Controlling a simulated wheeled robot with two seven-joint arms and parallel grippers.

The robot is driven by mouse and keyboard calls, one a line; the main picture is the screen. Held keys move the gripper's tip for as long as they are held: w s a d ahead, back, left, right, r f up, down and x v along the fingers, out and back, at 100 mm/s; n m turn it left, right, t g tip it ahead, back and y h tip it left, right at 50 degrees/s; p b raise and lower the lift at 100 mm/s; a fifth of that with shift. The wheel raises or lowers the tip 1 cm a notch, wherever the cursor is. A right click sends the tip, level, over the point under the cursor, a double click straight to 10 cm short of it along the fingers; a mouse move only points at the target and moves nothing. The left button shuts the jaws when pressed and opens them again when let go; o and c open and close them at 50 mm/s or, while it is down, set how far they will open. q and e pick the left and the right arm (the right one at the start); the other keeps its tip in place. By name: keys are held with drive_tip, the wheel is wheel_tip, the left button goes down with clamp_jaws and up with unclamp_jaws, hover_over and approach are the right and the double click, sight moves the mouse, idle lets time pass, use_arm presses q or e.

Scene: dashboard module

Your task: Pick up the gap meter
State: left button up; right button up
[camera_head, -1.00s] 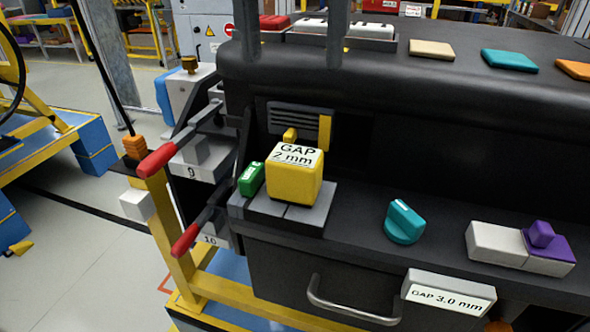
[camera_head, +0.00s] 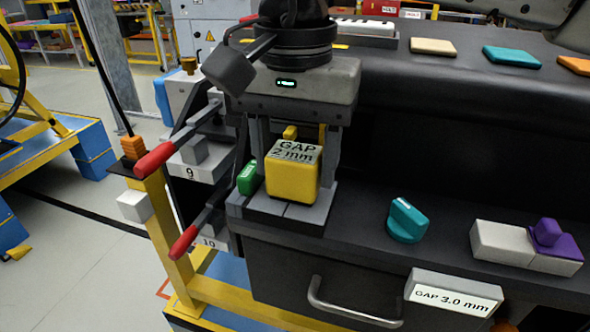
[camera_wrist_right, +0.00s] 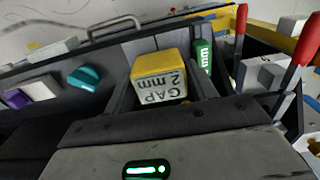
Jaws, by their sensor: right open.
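The gap meter is a yellow block (camera_head: 292,178) with a "GAP 2 mm" label on top. It sits on a grey pad (camera_head: 258,208) at the left end of the dashboard ledge. It also shows in the right wrist view (camera_wrist_right: 160,76), label side toward the camera. My right gripper (camera_head: 295,150) is open above and behind it, fingers pointing down. One finger is on each side of the block's far part, and I cannot tell whether they touch it. My left gripper is not in view.
A green block (camera_head: 249,178) stands close to the left of the meter. Red-handled levers (camera_head: 155,160) stick out further left. A teal knob (camera_head: 406,221) and a white and purple switch (camera_head: 527,243) lie right. A handle (camera_head: 355,312) and a "GAP 3.0 mm" sign (camera_head: 453,293) are below.

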drive_tip(key=c, duration=0.7)
drive_tip(key=shift+c, duration=0.5)
drive_tip(key=shift+r, duration=0.15)
